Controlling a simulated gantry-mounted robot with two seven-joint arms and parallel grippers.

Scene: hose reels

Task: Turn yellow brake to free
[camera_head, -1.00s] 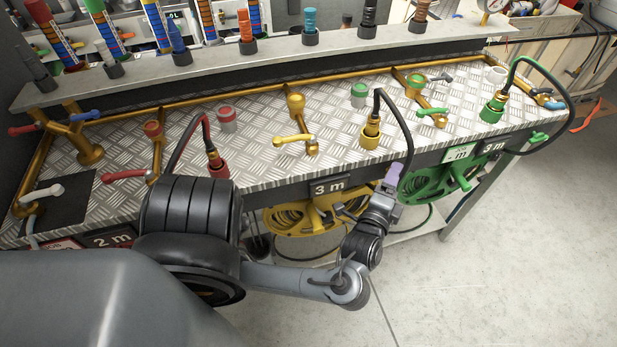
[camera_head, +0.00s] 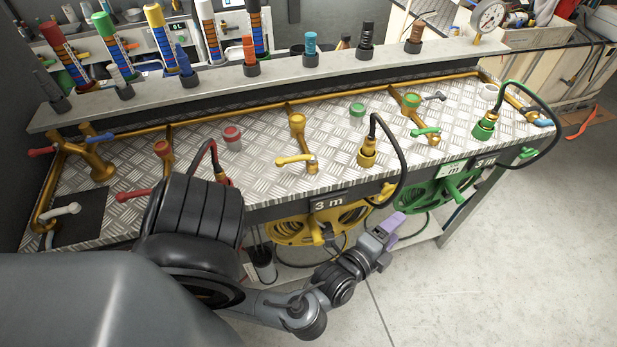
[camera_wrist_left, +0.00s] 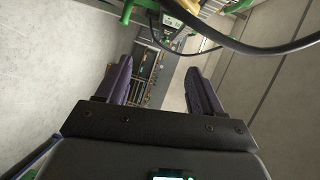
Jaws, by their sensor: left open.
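The yellow hose reel (camera_head: 290,231) hangs under the bench's front edge, below the "3 m" sign (camera_head: 328,202). A small yellow lever-like part (camera_head: 387,190) sits at the bench edge right of this reel; it looks like the yellow brake, but its setting is too small to read. My left gripper (camera_head: 392,226), with purple fingers, is in front of the bench, below that part and apart from it. In the left wrist view its two fingers (camera_wrist_left: 160,82) stand wide apart with nothing between them. My right gripper is not in view.
The green reel (camera_head: 437,192) hangs to the right. A black hose (camera_head: 399,160) loops from the yellow nozzle (camera_head: 367,150) over the edge. A yellow-handled valve (camera_head: 294,159) stands on the bench top (camera_head: 265,185). The floor (camera_head: 470,290) at front right is clear.

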